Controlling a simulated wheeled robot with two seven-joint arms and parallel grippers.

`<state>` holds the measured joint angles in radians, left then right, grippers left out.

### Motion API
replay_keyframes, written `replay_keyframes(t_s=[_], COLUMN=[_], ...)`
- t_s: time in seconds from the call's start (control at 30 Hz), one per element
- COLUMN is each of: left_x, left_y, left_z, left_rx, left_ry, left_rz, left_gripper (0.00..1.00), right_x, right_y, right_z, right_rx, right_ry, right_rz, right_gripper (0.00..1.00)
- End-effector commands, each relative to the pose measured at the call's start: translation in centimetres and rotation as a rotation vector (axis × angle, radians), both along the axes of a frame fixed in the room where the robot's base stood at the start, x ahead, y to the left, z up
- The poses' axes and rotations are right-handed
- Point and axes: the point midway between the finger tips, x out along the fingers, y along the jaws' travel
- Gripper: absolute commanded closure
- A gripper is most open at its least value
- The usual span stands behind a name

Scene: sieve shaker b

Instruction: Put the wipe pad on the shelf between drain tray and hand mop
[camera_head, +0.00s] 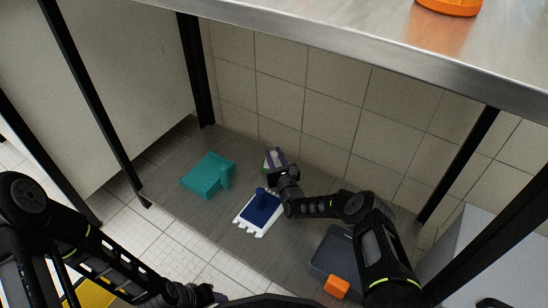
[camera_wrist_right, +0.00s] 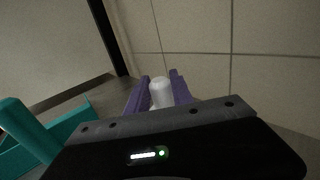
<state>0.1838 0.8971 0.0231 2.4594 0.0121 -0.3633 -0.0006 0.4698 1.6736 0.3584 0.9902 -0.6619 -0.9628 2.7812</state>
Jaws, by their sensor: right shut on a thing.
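My right gripper (camera_head: 276,160) has purple fingers and is shut on the wipe pad, low over the back of the shelf (camera_head: 268,254). In the wrist view the pad's white knob (camera_wrist_right: 161,92) stands between the fingers (camera_wrist_right: 158,90); a little green shows beside them in the head view. The pad's underside is hidden, so I cannot tell whether it touches the shelf. The hand mop (camera_head: 262,208), blue with a white fringe, lies in front of the gripper. The dark grey drain tray (camera_head: 325,254) is to the right, partly behind my right arm. My left gripper (camera_head: 205,294) is at the bottom edge, its jaws unclear.
A teal block with an upright handle (camera_head: 207,174) lies left of the mop. An orange piece (camera_head: 337,286) is at the tray's front edge. Bare shelf shows between mop and tray. The tiled wall, black legs and steel tabletop (camera_head: 330,30) enclose the space.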

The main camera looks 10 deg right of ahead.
Motion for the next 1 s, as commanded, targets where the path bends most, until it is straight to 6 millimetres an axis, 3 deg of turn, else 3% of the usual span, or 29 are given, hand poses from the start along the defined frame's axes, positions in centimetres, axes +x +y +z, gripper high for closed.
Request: replay_keyframes(t_s=[0.27, 0.3, 0.57, 0.87, 1.0], left_x=[0.0, 0.0, 0.0, 0.0, -0.1], left_y=[0.0, 0.0, 0.0, 0.0, 0.0], left_z=[0.1, 0.1, 0.1, 0.1, 0.9], left_rx=[0.0, 0.0, 0.0, 0.0, 0.001], left_ry=[-0.001, -0.001, 0.0, 0.0, 0.0], left_rz=[0.0, 0.0, 0.0, 0.0, 0.0], left_gripper=[0.5, 0.5, 0.5, 0.5, 0.5], right_x=[0.0, 0.0, 0.0, 0.0, -1.1], right_y=[0.0, 0.0, 0.0, 0.0, -0.1], right_z=[0.0, -0.1, -0.1, 0.1, 0.3], right_rx=[0.0, 0.0, 0.001, 0.001, 0.003], right_ry=[0.0, 0.0, 0.0, 0.0, 0.003], right_rz=[-0.001, -0.001, -0.001, 0.0, -0.001], right_gripper=[1.0, 0.72, 0.51, 0.51, 0.51])
